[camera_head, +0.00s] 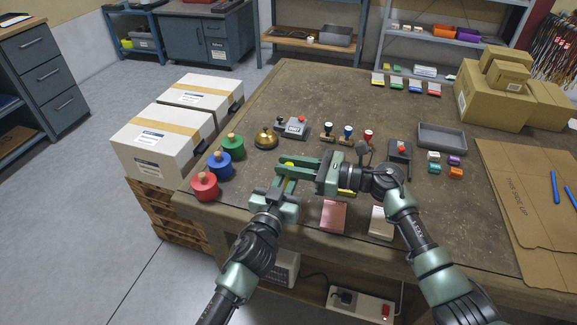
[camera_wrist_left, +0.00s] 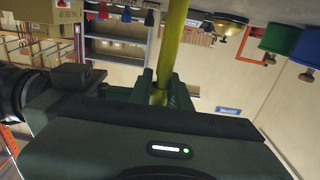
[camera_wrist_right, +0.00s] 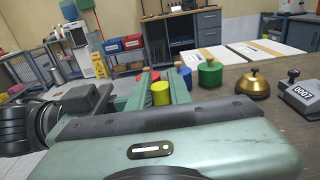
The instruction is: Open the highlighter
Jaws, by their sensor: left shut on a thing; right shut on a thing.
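The yellow highlighter (camera_wrist_left: 173,48) is held between both grippers above the table's near left part. In the left wrist view it stands out as a long yellow shaft from between the fingers of my left gripper (camera_wrist_left: 160,92), which is shut on it. My right gripper (camera_wrist_right: 158,92) is shut on it too, with a yellow end (camera_wrist_right: 160,94) showing between its fingers. In the head view the left gripper (camera_head: 286,180) and right gripper (camera_head: 296,165) meet crosswise and hide most of the highlighter. I cannot tell whether the cap is still on.
Red (camera_head: 205,186), blue (camera_head: 219,165) and green (camera_head: 231,147) knobbed pots line the table's left edge. A brass bell (camera_head: 265,139) and several stamps stand behind the grippers. A pink pad (camera_head: 333,215) lies in front. A grey tray (camera_head: 442,137) and cartons (camera_head: 490,95) are at right.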

